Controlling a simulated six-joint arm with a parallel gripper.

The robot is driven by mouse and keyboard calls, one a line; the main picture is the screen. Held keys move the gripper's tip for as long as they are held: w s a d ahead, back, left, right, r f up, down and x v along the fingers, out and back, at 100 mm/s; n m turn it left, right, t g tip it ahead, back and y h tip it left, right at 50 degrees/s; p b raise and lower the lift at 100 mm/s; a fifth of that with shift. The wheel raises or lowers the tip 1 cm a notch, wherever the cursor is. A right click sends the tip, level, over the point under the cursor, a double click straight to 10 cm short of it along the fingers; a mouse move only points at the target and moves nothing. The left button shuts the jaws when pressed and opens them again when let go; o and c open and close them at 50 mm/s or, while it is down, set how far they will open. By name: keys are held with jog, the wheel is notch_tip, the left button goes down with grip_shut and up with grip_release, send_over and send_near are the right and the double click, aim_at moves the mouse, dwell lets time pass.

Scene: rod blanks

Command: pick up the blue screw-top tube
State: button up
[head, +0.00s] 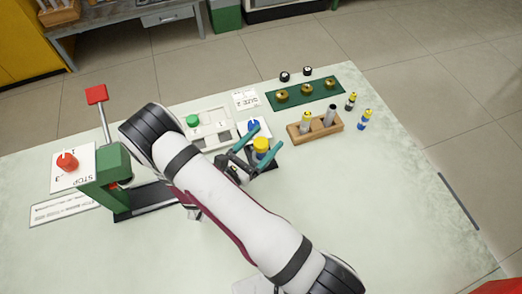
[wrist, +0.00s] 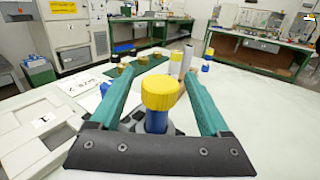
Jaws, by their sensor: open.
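The blue screw-top tube (wrist: 156,121) has a ribbed yellow cap and stands upright between my fingers in the wrist view. In the head view its yellow cap (head: 261,144) shows between the teal fingers, and most of its body is hidden. My gripper (wrist: 157,73) is open, with a finger on either side of the tube and a visible gap on both sides at cap height. It also shows in the head view (head: 267,136). The tube's foot is hidden behind the gripper's dark palm, over a dark base.
A wooden rack (head: 317,133) holds a yellow-topped piece and a grey rod. Two small yellow-topped bottles (head: 365,120) stand beside it. A green mat (head: 295,99) bears brass rings. A green press (head: 105,175) stands left. The table's right side is clear.

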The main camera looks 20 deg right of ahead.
jog(key=shift+x, duration=1)
grip_shut()
